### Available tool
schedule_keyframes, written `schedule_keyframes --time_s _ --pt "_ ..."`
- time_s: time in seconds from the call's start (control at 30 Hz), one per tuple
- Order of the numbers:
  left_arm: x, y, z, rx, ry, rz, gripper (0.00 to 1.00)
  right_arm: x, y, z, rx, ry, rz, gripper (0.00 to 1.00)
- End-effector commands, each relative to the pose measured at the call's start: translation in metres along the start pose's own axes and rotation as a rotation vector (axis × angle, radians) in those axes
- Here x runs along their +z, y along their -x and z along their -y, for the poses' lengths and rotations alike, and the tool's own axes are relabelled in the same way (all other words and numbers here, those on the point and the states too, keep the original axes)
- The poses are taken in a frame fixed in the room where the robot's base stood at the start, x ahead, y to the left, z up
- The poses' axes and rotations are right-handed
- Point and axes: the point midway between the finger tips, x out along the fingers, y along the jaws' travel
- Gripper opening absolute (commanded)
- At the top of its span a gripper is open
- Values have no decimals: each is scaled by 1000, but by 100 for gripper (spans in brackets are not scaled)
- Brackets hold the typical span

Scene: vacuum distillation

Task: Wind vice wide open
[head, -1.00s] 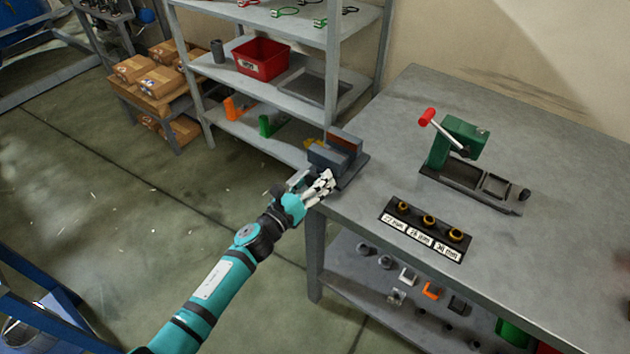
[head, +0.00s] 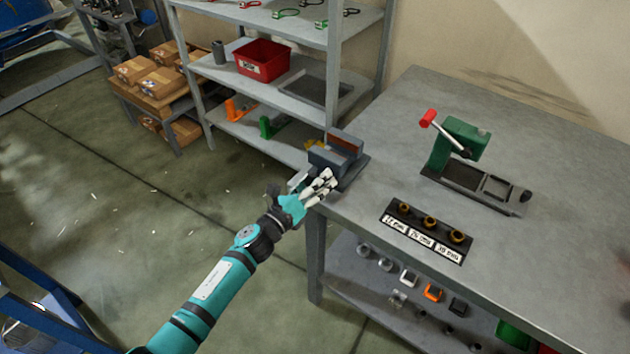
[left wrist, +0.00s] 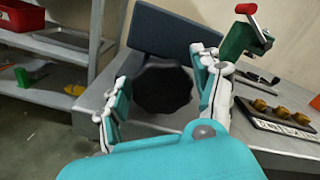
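The grey vice (head: 336,158) sits at the near left corner of the workbench, with a reddish-brown strip showing on its jaws. In the left wrist view its dark jaw block (left wrist: 165,34) stands behind a round black knob (left wrist: 162,90). My left gripper (head: 325,183) is at the vice's near end. In the left wrist view the gripper (left wrist: 163,72) has its fingers spread on either side of the black knob, with a gap on the left side; contact on the right is unclear. In the head view the knob is hidden behind the fingers. My right gripper is not seen.
On the workbench (head: 558,240) stand a green lever tool (head: 462,140) with a red handle end and a black labelled holder (head: 424,232) with brass fittings. A shelf rack with a red bin (head: 262,60) stands behind. Bare floor lies left of the bench.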

Motion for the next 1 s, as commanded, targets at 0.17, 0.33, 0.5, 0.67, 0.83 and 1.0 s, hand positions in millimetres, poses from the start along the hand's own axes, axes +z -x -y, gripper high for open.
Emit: schedule_keyframes --time_s 0.17,0.33,0.5,0.67,0.83,1.0 --pt "0 0 0 0 -1 0 77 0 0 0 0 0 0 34" --pt "0 0 0 1 -1 0 77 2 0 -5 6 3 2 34" --pt "0 0 0 1 -3 0 77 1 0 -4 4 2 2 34" --pt "0 0 0 1 -69 0 77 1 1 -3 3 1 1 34" --pt "0 0 2 0 -265 0 77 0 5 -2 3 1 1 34" --pt "0 0 4 1 -498 0 77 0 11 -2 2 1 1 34"
